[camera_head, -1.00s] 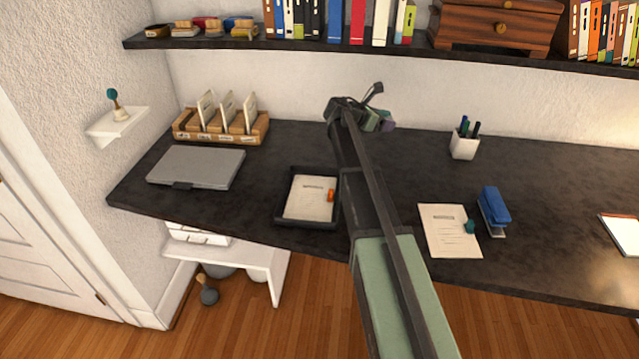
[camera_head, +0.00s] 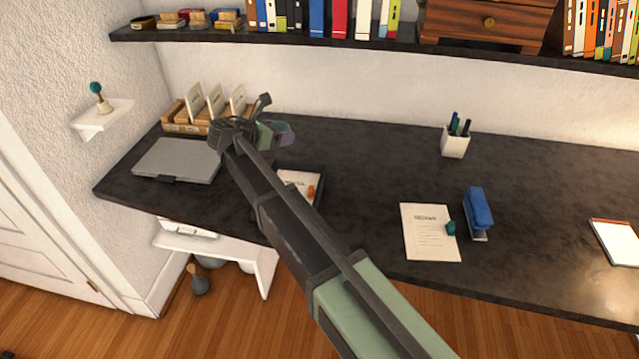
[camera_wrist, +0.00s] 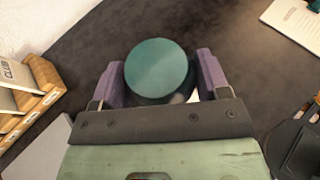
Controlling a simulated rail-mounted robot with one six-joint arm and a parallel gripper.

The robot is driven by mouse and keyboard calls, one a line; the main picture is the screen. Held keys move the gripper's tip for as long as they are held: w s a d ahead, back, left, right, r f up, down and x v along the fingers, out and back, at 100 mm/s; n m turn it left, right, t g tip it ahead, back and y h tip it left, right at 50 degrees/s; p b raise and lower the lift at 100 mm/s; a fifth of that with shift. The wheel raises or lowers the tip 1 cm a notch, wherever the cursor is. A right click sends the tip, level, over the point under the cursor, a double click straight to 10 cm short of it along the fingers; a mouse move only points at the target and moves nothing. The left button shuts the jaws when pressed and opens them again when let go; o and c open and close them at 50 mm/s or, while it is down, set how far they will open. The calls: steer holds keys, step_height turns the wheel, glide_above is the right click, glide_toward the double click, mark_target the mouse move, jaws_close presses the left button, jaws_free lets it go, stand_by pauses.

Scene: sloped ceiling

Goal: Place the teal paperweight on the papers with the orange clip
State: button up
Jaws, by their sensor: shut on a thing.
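The teal paperweight (camera_wrist: 160,70) shows from above as a round teal top in the wrist view. My gripper (camera_wrist: 162,72) is shut on it, with a purple finger on each side. In the head view my gripper (camera_head: 278,132) is above the desk near the card holder, and the paperweight cannot be made out there. The papers (camera_head: 297,179) with the orange clip (camera_head: 311,192) lie in a black tray (camera_head: 321,187), partly hidden behind my arm. My gripper is above and behind the tray. Another sheet (camera_head: 428,235) with a teal clip (camera_head: 451,228) lies to the right.
A grey laptop (camera_head: 180,160) and a wooden card holder (camera_head: 180,118) stand at the left. A blue stapler (camera_head: 477,208) and a white pen cup (camera_head: 454,143) are at the right. A shelf (camera_head: 300,41) runs above the back. The middle desk is clear.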

steer(key=shift+d+h, duration=0.3)
steer(key=shift+d, duration=0.6)
steer(key=shift+s+d+m+g, duration=0.15)
steer(key=shift+d+m+g, duration=0.1)
steer(key=shift+m+g, duration=0.05)
step_height(320, 180, down, 21)
steer(key=b, duration=2)
steer(key=shift+a+r+b, duration=0.1)
steer(key=shift+r+b, duration=0.05)
steer(key=shift+b, duration=0.15)
steer(key=shift+r+p, duration=0.3)
steer(key=shift+f, duration=0.2)
steer(key=o, duration=1.2)
steer(key=shift+c, duration=0.2)
steer(key=shift+r, duration=0.2)
steer(key=p+v, duration=0.4)
steer(key=v, duration=0.7)
steer(key=shift+s+a+r+p, duration=0.2)
steer(key=shift+a+p, duration=0.1)
steer(key=shift+p, duration=0.05)
steer(key=shift+s+a, duration=0.1)
